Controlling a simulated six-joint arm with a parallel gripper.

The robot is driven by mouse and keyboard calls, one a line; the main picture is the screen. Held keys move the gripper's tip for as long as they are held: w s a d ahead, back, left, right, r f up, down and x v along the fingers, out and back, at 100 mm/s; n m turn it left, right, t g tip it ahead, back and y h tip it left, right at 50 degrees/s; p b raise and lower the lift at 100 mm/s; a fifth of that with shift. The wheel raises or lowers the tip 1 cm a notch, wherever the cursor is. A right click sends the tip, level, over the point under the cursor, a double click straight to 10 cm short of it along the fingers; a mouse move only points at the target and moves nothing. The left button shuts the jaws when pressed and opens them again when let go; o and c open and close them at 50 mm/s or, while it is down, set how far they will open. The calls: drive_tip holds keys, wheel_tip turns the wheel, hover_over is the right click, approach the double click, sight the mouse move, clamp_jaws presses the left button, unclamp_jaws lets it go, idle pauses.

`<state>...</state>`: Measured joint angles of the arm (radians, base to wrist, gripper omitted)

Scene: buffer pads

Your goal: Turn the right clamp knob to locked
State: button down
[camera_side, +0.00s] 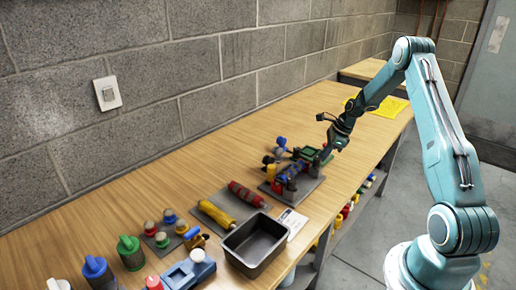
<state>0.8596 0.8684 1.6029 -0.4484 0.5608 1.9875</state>
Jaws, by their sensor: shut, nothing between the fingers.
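A clamp fixture (292,176) with dark, blue, red and green parts stands on a grey plate (302,192) on the wooden bench. A blue knob (281,142) sticks up at its back left. A green-framed part (310,153) is at its right side, closest to my gripper. Which part is the right clamp knob, and whether it is locked, I cannot tell at this size. My gripper (329,150) is at the right end of the fixture, close to the green part. It is shut with nothing in it. Whether it touches the fixture is not clear.
A yellow roller (217,214), a red roller (247,194) and a black tray (255,245) lie left of and nearer than the fixture. Several coloured knobs and bottles stand at the front left. A yellow sheet (385,107) lies behind. A block wall bounds the bench.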

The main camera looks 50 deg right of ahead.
drive_tip(key=w+n, duration=0.1)
drive_tip(key=n, duration=0.1)
drive_tip(key=w+n+g+y, duration=0.1)
drive_tip(key=n, duration=0.2)
drive_tip(key=shift+w+a+n+g, duration=0.15)
drive_tip(key=shift+w+n+g, duration=0.05)
drive_tip(key=shift+n+g, duration=0.1)
drive_tip(key=n, duration=0.1)
drive_tip(key=w+n+g, duration=0.1)
drive_tip(key=n, duration=0.1)
drive_tip(key=a+n+y, duration=0.1)
drive_tip(key=n, duration=0.1)
drive_tip(key=shift+w+g, duration=0.3)
drive_tip(key=shift+g, duration=0.1)
drive_tip(key=shift+w+a, duration=0.1)
drive_tip(key=shift+a, duration=0.1)
drive_tip(key=shift+w+a, duration=0.1)
drive_tip(key=shift+s+a, duration=0.2)
drive_tip(key=shift+s, duration=0.05)
drive_tip(key=shift+s+a+f, duration=0.1)
drive_tip(key=shift+s+a, duration=0.4)
drive_tip(key=shift+v, duration=4)
drive_tip(key=shift+w+d, duration=0.1)
drive_tip(key=shift+d, duration=0.1)
